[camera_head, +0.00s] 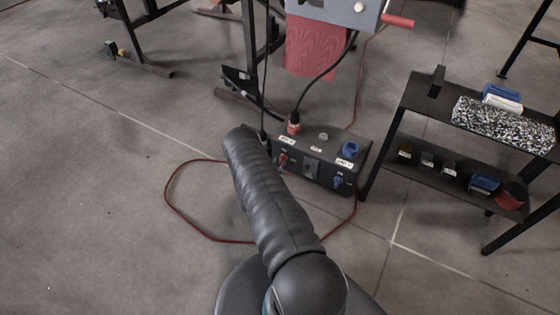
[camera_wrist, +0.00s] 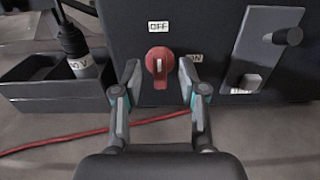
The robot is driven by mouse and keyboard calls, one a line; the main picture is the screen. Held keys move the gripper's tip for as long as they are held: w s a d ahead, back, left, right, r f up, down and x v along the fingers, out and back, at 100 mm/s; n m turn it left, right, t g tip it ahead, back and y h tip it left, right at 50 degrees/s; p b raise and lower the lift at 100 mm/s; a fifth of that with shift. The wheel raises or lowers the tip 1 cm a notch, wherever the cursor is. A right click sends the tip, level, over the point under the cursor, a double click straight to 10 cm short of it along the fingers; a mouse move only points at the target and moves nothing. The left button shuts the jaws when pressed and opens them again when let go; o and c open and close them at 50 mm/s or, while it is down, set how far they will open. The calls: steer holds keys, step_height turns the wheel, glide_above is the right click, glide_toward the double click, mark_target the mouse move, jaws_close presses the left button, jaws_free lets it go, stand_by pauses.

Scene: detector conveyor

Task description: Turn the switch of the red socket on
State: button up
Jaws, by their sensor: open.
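The red rotary switch (camera_wrist: 160,62) is on the dark front panel of the socket box, in the middle of the wrist view. Its pale pointer mark stands upright, under the OFF label (camera_wrist: 158,27). The ON label (camera_wrist: 194,58) is at its right. My gripper (camera_wrist: 158,75) is open, with one finger on each side of the switch; contact cannot be told. In the head view the socket box (camera_head: 340,146) stands on the floor, with the red socket (camera_head: 294,128) plugged on top and the red switch (camera_head: 283,160) on its front. My arm hides the box's left part and my gripper there.
A lever on a grey plate (camera_wrist: 262,50) is right of the switch. A black plug (camera_wrist: 72,40) and tray (camera_wrist: 45,85) are at the left. A red cable (camera_head: 180,175) loops on the floor. A black shelf (camera_head: 400,135) stands close to the box's right.

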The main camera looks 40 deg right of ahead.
steer(key=shift+x, duration=1.25)
steer(key=shift+c, duration=0.3)
jaws_close()
